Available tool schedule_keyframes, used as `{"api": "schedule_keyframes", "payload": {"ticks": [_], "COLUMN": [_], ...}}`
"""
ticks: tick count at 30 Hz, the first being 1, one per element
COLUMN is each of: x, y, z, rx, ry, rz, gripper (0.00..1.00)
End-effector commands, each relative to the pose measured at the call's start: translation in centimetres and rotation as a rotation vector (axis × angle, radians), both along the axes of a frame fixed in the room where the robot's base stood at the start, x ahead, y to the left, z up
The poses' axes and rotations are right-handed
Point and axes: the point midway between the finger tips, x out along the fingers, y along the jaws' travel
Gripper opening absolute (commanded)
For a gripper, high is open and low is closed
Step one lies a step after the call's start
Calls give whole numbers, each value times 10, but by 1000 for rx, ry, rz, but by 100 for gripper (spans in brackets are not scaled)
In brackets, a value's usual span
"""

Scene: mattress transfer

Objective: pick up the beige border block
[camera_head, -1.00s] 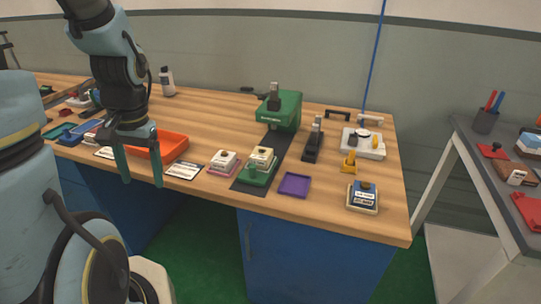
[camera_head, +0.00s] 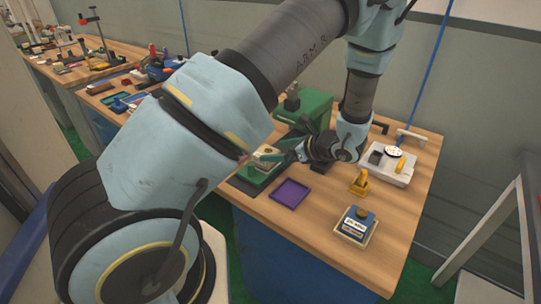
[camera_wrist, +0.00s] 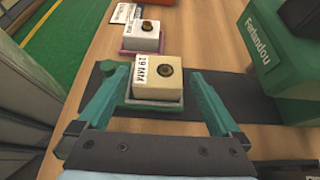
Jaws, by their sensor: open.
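The beige border block (camera_wrist: 158,80) has a dark round knob on top and a white printed label on its left side in the wrist view. It sits on a green base (camera_wrist: 150,104) on a dark mat. My gripper (camera_wrist: 152,95) is open, with one green finger on each side of the block; I cannot tell whether they touch it. In the head view my gripper (camera_head: 285,153) reaches in from the right at the block (camera_head: 266,157), which is partly hidden by it.
A white block on a pink base (camera_wrist: 141,36) stands just beyond. The green machine (camera_wrist: 285,45) is close on the right. A purple tray (camera_head: 290,193), a blue-labelled block (camera_head: 355,224) and a yellow item (camera_head: 360,183) lie nearer the table's right end.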

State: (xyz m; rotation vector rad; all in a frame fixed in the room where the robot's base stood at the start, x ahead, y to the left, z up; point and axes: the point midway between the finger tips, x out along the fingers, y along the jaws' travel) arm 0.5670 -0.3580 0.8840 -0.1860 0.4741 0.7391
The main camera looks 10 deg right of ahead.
Motion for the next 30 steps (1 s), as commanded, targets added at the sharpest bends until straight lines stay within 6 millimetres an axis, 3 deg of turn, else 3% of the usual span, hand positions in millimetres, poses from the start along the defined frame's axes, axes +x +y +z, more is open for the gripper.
{"api": "schedule_keyframes", "payload": {"ticks": [18,27,30], "x": [43,47,47], "y": [44,47,47], "z": [-30,-35,-35], "rx": [-2,-4,-3], "ry": [1,0,0], "rz": [3,1,1], "gripper": [100,100,91]}}
